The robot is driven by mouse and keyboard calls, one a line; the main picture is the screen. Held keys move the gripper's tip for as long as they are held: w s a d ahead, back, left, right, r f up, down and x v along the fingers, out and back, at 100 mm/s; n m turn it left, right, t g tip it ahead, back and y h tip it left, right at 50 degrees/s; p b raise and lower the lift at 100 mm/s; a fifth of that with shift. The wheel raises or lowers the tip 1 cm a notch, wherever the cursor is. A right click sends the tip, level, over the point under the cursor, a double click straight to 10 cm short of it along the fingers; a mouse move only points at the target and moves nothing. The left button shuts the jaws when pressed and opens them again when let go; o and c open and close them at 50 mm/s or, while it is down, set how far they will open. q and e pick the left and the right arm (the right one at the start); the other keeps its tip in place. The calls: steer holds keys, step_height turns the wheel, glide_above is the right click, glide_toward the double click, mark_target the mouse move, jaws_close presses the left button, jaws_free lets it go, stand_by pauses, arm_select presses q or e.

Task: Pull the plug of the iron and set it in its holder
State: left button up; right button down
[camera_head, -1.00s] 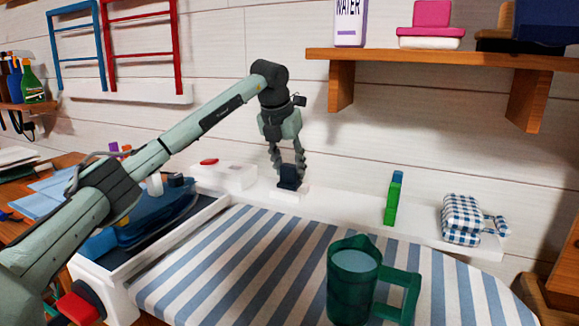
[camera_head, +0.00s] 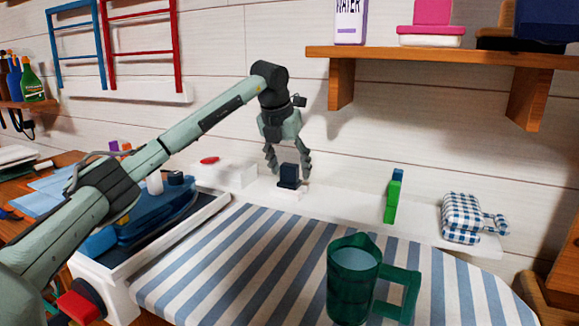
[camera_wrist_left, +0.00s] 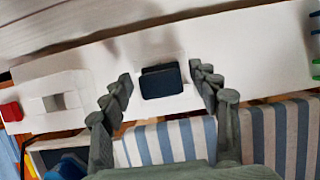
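The dark blue plug (camera_head: 289,176) stands upright in its small white holder (camera_head: 287,191) on the white ledge. In the left wrist view the plug (camera_wrist_left: 162,81) sits inside the holder's white rim, between my fingers. My left gripper (camera_head: 288,163) is open around the plug, with a gap on each side; its fingers also show in the wrist view (camera_wrist_left: 162,92). A white box with a red switch (camera_head: 230,174), seemingly the socket, is left of the holder, with nothing plugged in that I can see. The blue iron (camera_head: 135,228) rests in the tray at left. My right gripper is not in view.
A striped ironing board (camera_head: 240,265) fills the front, with a green jug (camera_head: 352,290) on it. On the ledge to the right stand a green and blue block stack (camera_head: 393,200) and a checkered item (camera_head: 461,218). A wooden shelf (camera_head: 440,58) hangs above right.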

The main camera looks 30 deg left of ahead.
arm_select(q)
steer(key=shift+r, duration=0.1)
steer(key=v, duration=1.2)
steer(key=shift+s, duration=0.1)
